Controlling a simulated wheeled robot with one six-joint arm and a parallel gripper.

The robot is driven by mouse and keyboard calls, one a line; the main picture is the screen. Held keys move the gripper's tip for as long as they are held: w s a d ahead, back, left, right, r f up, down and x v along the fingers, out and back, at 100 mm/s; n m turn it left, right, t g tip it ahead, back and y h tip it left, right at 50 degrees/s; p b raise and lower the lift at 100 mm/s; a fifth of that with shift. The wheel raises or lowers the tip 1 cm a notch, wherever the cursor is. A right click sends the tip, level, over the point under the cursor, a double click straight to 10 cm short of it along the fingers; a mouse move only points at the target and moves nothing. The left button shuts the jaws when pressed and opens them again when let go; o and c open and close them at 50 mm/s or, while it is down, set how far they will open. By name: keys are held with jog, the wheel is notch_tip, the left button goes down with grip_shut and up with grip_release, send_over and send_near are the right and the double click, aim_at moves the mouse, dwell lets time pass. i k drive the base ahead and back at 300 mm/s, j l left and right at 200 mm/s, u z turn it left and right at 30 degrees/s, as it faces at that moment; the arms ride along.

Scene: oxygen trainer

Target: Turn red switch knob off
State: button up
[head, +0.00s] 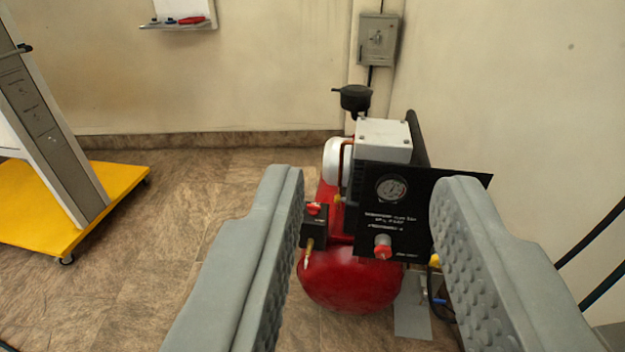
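A red tank compressor (350,283) stands ahead on the floor. A small red knob (314,208) sits on a black box (313,236) on its left side. Another red knob (383,251) sits on the lower part of the black gauge panel (408,211). I cannot tell which of the two is the switch knob, nor their settings. My gripper (369,182) is open and empty. Its two grey fingers frame the compressor in the picture. The left finger's edge is close beside the black box in the picture. The right finger covers part of the panel. No contact is visible.
A grey wall box (377,41) hangs behind the compressor. A wheeled yellow base (122,179) with a grey column is at left. Dark hoses (592,238) run along the right. The tiled floor (190,211) between yellow base and compressor is clear.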

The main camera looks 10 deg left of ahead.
aim_at(314, 210)
jog(key=u, duration=0.15)
jog(key=i+l+u, duration=0.3)
jog(key=i+l, duration=0.35)
jog(key=i, duration=0.15)
